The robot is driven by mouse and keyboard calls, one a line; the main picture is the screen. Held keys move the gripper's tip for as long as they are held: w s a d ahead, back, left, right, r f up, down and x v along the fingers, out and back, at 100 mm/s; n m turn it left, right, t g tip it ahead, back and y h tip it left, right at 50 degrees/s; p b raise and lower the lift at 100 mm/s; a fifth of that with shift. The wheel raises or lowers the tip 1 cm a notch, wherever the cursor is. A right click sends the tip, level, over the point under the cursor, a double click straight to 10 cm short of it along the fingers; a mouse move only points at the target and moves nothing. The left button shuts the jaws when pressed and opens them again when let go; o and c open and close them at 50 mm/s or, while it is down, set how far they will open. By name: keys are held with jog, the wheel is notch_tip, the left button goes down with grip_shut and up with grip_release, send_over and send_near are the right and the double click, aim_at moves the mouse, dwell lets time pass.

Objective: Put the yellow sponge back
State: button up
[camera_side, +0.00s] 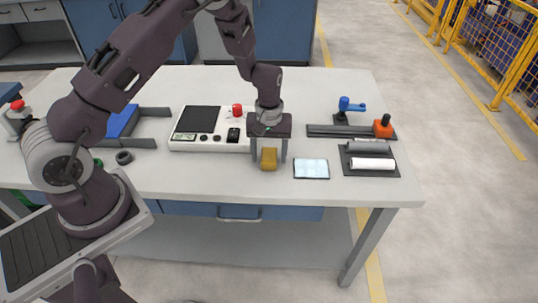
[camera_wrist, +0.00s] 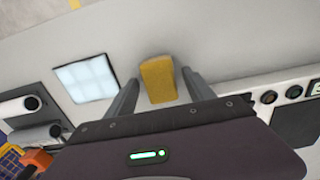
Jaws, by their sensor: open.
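The yellow sponge (camera_side: 269,158) lies on the white table near its front edge, left of a pale flat pad. My gripper (camera_side: 269,158) is above it, pointing down, with its fingers apart and one on each side of the sponge. In the wrist view the sponge (camera_wrist: 158,80) shows between the two open fingers (camera_wrist: 157,88), with a gap visible on each side. I cannot tell how far the fingertips are above the table.
The pale pad (camera_side: 311,169) lies just right of the sponge. A dark tray with white and grey rolls (camera_side: 371,164) and a rail with an orange block (camera_side: 383,127) are further right. A white control device (camera_side: 187,141) is at the left. The front strip of table is clear.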

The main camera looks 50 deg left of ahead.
notch_tip(320, 180, up, 12)
notch_tip(320, 180, up, 11)
jog(key=m+t, duration=0.2)
send_over(269, 154)
jog(key=s+d, duration=0.2)
jog(key=s, duration=0.3)
jog(key=s+d+r+m+t, duration=0.1)
jog(key=s+r+m, duration=0.2)
jog(key=s, duration=0.8)
jog(key=s+d+r+m+t, duration=0.1)
jog(key=s+r+m, duration=0.3)
jog(key=s, duration=0.7)
jog(key=shift+d+r+t, duration=0.15)
jog(key=shift+r+t, duration=0.65)
jog(key=shift+r, duration=0.1)
